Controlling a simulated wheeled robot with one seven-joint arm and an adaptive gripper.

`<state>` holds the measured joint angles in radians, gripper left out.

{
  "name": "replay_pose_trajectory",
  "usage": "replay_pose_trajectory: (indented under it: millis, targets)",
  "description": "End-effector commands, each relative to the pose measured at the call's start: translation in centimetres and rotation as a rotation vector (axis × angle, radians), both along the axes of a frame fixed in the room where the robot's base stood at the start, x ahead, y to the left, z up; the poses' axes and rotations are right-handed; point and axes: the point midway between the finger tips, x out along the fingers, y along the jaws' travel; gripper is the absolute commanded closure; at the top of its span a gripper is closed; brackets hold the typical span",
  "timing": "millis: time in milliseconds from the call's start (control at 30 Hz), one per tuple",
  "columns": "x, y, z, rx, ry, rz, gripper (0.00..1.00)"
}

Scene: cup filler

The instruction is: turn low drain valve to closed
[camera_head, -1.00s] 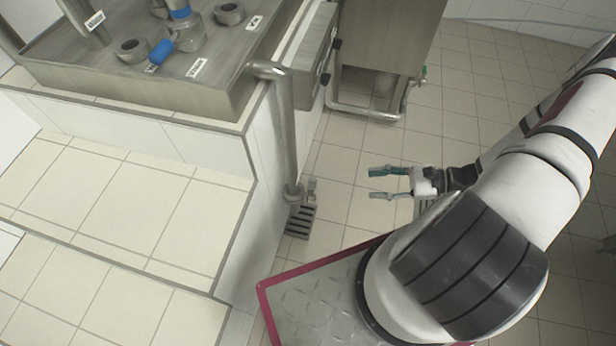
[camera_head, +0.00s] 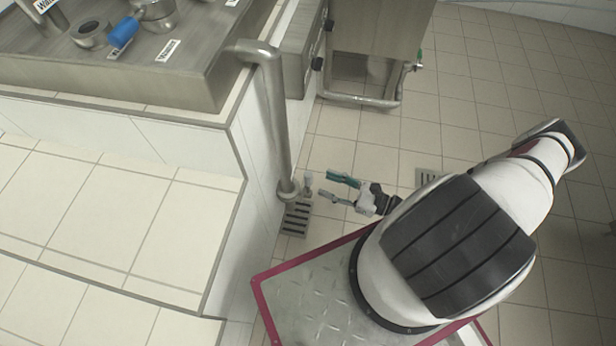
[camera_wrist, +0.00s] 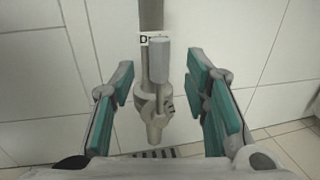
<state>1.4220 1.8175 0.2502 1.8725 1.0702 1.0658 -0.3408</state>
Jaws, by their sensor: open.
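The low drain valve (camera_head: 289,190) sits at the bottom of a steel pipe (camera_head: 277,125), just above a floor drain grate. In the wrist view the valve body (camera_wrist: 152,104) is straight ahead, with its grey handle (camera_wrist: 159,62) pointing up along the pipe. A label starting with "D" (camera_wrist: 145,40) is partly hidden behind the handle. My gripper (camera_head: 331,186) is open, to the right of the valve and pointing at it. In the wrist view its teal-padded fingers (camera_wrist: 165,108) stand on both sides of the valve, apart from it, with nothing between them touching.
The floor grate (camera_head: 296,218) lies below the valve. A tiled step (camera_head: 130,215) and white tiled wall are to the left. A steel counter with pipes and labels (camera_head: 168,50) is above. A steel cabinet (camera_head: 370,50) stands behind. Tiled floor at right is open.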

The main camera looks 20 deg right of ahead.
Motion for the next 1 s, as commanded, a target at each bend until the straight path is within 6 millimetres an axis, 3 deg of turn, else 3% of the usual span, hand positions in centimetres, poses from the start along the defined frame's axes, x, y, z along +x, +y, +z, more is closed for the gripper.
replay_pose_trajectory:
  millis: [200,400,800,867,1000]
  targets:
    - [3.0,2.9,-0.1,0.002,-0.001,0.002,0.58]
    - [4.7,4.4,-0.1,0.000,0.000,0.001,0.58]
    - [5.3,4.9,0.0,-0.001,0.000,0.001,0.58]
    - [5.3,4.9,0.0,-0.001,0.000,0.001,0.67]
    - [5.3,4.9,0.0,-0.001,0.000,0.001,0.99]
